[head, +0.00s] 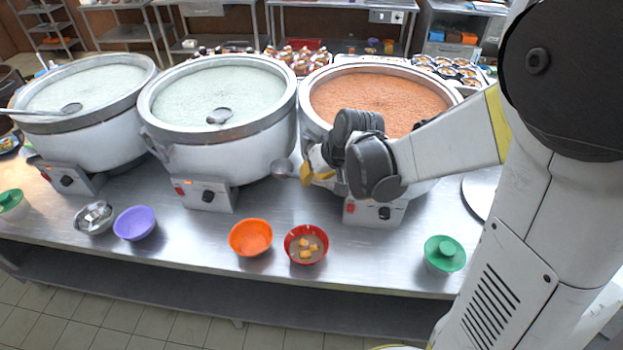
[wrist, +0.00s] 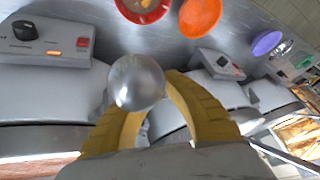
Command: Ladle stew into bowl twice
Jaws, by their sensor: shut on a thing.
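My gripper (head: 313,175) is shut on a metal ladle (head: 283,168), in front of the right pot. The ladle's round head shows at the yellow fingers in the wrist view (wrist: 136,82); its handle is mostly hidden. The right pot holds orange-brown stew (head: 370,97). A red bowl (head: 292,247) stands on the counter below the gripper, with brown liquid and several yellowish chunks in it; it also shows in the wrist view (wrist: 158,12). I cannot tell whether the ladle holds anything.
Two pots of pale congee (head: 220,88) (head: 85,88) stand to the left, each with a ladle. An orange bowl (head: 251,237) is beside the red one.

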